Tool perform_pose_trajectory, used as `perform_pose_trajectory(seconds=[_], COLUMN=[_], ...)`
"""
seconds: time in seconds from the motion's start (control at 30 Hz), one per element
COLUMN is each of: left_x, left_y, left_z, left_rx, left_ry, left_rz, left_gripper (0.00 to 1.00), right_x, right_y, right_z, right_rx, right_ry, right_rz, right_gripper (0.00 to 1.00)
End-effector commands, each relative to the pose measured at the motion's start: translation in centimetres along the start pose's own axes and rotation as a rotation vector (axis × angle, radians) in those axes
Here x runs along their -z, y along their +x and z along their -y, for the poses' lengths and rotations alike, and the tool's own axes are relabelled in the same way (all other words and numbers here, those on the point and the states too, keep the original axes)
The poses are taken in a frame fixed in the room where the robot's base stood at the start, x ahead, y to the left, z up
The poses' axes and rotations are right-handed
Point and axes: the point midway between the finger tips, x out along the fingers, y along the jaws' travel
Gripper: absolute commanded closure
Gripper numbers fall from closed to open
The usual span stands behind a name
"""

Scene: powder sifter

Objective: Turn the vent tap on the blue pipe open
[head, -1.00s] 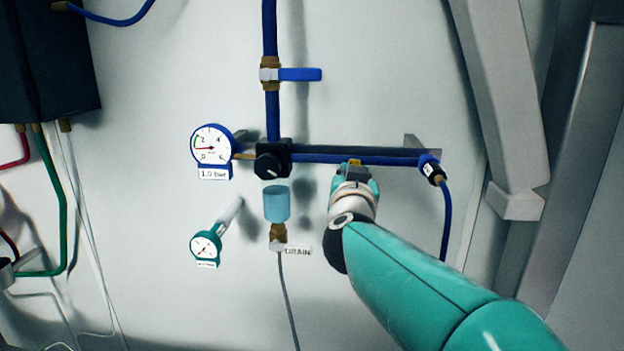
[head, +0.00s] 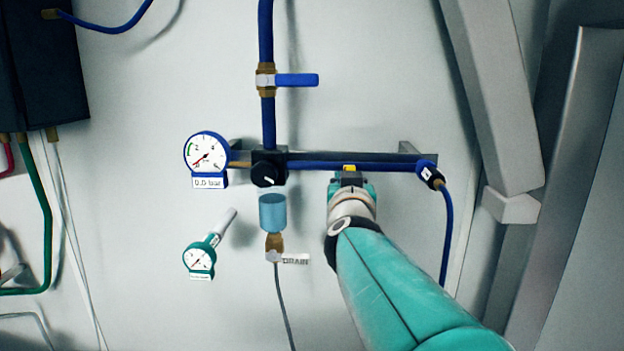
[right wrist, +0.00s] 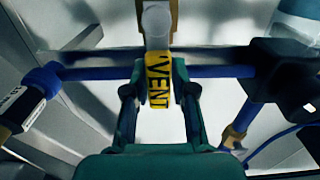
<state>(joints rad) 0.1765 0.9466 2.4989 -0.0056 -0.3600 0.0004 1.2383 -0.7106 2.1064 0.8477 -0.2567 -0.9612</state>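The vent tap's yellow lever, marked VENT, shows in the right wrist view (right wrist: 158,80) and as a small yellow patch on the blue pipe in the head view (head: 349,168). In the wrist view the lever points straight down the picture from a pale round end piece. My right gripper (right wrist: 158,72) has one finger close on each side of the lever and appears shut on it; the exact contact is hard to see. In the head view my right gripper (head: 350,182) hides most of the tap. My left gripper is not in view.
Left of the tap are a black regulator knob (head: 267,170), a light-blue bowl (head: 272,212) and a green gauge (head: 199,259). A blue-lever valve (head: 295,80) is above. Grey beams (head: 490,95) stand at the right.

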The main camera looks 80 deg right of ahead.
Motion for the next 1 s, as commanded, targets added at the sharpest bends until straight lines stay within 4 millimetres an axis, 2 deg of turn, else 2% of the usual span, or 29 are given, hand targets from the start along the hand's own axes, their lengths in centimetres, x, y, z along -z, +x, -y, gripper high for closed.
perform_pose_trajectory(seconds=[0.03, 0.1, 0.67, 0.87, 1.0], left_x=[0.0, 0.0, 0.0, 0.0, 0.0], left_y=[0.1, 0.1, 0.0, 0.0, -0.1], left_z=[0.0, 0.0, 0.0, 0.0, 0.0], left_rx=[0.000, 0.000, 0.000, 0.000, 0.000], left_ry=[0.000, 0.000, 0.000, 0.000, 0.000], left_rz=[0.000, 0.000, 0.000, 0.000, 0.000], left_gripper=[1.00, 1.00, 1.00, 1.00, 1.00], right_x=[0.2, 0.3, 0.8, 3.1, 5.4], right_y=[-0.3, -0.3, -0.1, 0.4, 0.6], right_z=[0.0, 0.1, 0.1, 0.3, 0.1], right_rx=[0.003, 0.003, -0.002, -0.037, -0.081], right_ry=[0.003, 0.004, 0.013, 0.085, 0.166], right_rz=[-0.008, -0.009, -0.022, -0.104, -0.189], right_gripper=[0.64, 0.53, 0.52, 0.52, 0.52])
